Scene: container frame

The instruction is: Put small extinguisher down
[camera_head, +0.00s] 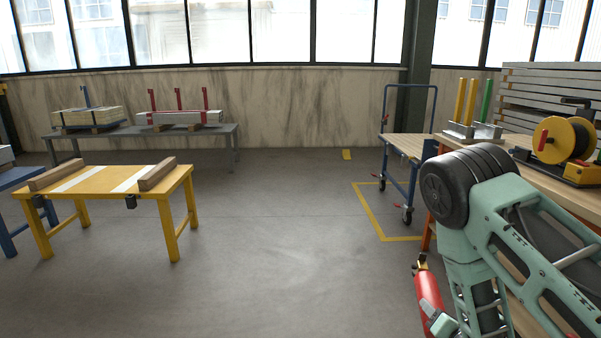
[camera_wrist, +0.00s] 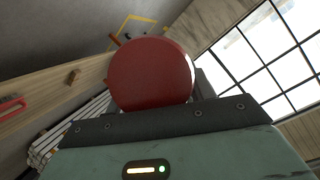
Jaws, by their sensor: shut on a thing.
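The small extinguisher is a red cylinder (camera_head: 428,291) at the lower right of the head view, beside the front of the wooden workbench. A dark and brass-coloured fitting shows at its top end. My gripper (camera_head: 436,320) is shut on the extinguisher and holds it roughly upright, slightly tilted. In the wrist view, the extinguisher (camera_wrist: 150,75) shows as a large red rounded shape just beyond the dark edge of my gripper. The fingertips are hidden in the wrist view, and the extinguisher's lower end is hidden in the head view.
A yellow table (camera_head: 98,181) with two brown blocks stands at the left. A grey bench (camera_head: 225,131) stands along the back wall. A blue cart (camera_head: 408,148) stands by yellow floor marking. The wooden workbench (camera_head: 520,150) carries a cable reel (camera_head: 556,139). The middle floor is clear.

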